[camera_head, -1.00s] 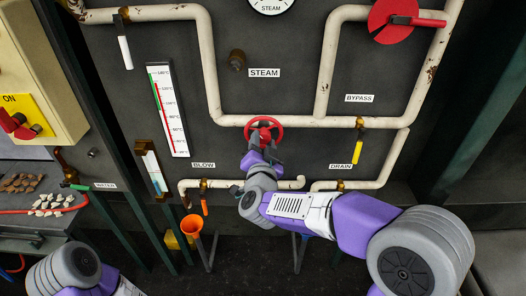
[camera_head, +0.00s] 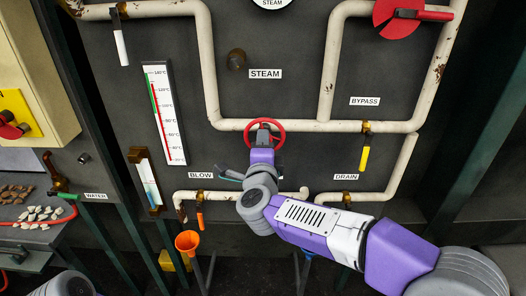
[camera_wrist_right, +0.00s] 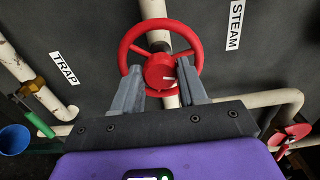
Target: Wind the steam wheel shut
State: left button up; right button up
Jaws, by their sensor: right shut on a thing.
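The red steam wheel (camera_head: 282,131) is on a pipe of the dark panel, below and near the STEAM label (camera_head: 265,74). It also shows in the right wrist view, where its rim (camera_wrist_right: 160,23) is whole and its round hub (camera_wrist_right: 160,71) faces me. My right gripper (camera_head: 264,137) is at the wheel from below. In the right wrist view its two grey fingers (camera_wrist_right: 159,69) stand on either side of the hub, shut on the wheel. The gripper hides the wheel's lower part in the head view. My left gripper is out of view.
Cream pipes run across the panel. A thermometer (camera_head: 165,113) and an orange funnel (camera_head: 187,243) are at left. Shelves with stones (camera_head: 40,215) are at far left.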

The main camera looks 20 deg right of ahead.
jog(key=shift+d+r+m, duration=0.1)
jog(key=shift+r+m, duration=0.05)
jog(key=shift+m, duration=7.25)
jog(key=o, duration=1.1)
jog(key=shift+c, duration=0.2)
jog(key=v, duration=0.7)
jog(key=shift+s+p, duration=0.3)
jog(key=shift+s, duration=0.05)
